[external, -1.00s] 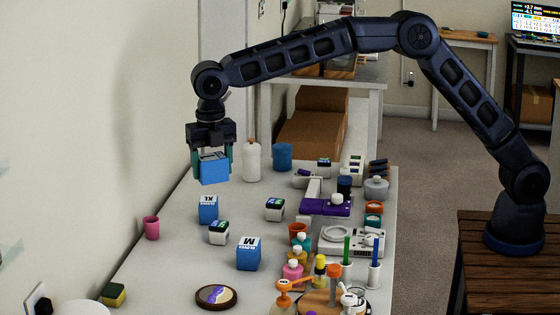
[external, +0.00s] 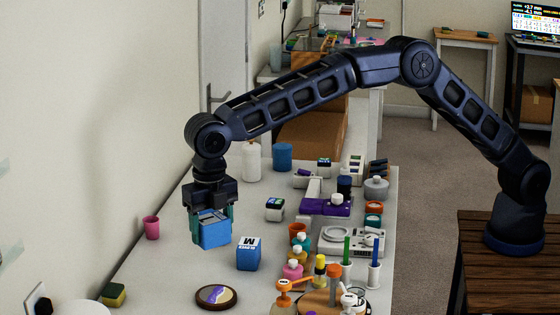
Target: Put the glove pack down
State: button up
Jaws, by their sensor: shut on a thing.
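My gripper (external: 210,222) is shut on a blue glove pack (external: 215,235), a box gripped between its two fingers. The pack hangs over the left part of the white table (external: 170,275), and I cannot tell if its base touches the top. A second blue glove pack (external: 249,254), marked M, stands just to the right of the held one. The pack marked XL and a small white-and-dark box are hidden behind my gripper and its pack.
A pink cup (external: 151,228) stands to the left. A small white box with a dark top (external: 275,209) stands to the right. A round coaster (external: 216,296) and a sponge (external: 114,294) lie nearer the front. Bottles and cups crowd the right side.

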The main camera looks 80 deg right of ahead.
notch_tip(320, 180, down, 14)
jog(key=shift+r, duration=0.25)
dwell(0.3)
jog(key=shift+f, duration=0.1)
jog(key=o, duration=1)
